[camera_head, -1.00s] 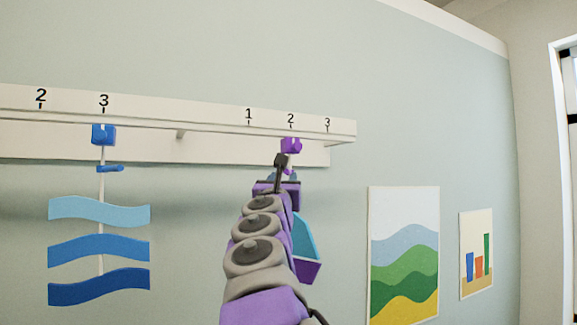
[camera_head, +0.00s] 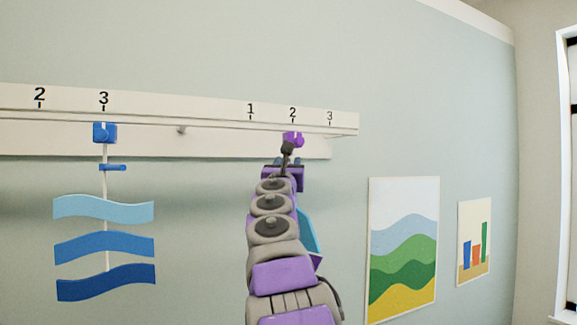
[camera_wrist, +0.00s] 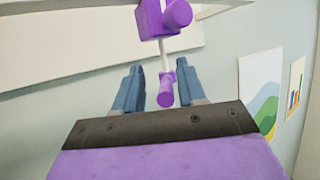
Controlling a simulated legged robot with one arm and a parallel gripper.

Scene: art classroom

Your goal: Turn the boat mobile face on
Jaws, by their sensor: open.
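The boat mobile hangs from a purple clip (camera_head: 293,139) on the rail under the mark 2 of the right-hand set. In the wrist view the purple clip (camera_wrist: 163,17) has a thin white rod below it with a purple peg (camera_wrist: 166,88). Part of a teal and purple hull (camera_head: 307,232) shows behind my arm, seen at an angle; the rest is hidden. My gripper (camera_wrist: 165,90) is open, its two blue fingers on either side of the peg, with gaps between. In the head view my gripper (camera_head: 286,163) is just below the clip and mostly hidden.
A wave mobile (camera_head: 104,247) with blue bands hangs from a blue clip at the left mark 3. The white rail (camera_head: 200,112) runs along the wall. Two pictures, a hill landscape (camera_head: 404,245) and a smaller one (camera_head: 474,243), hang at right.

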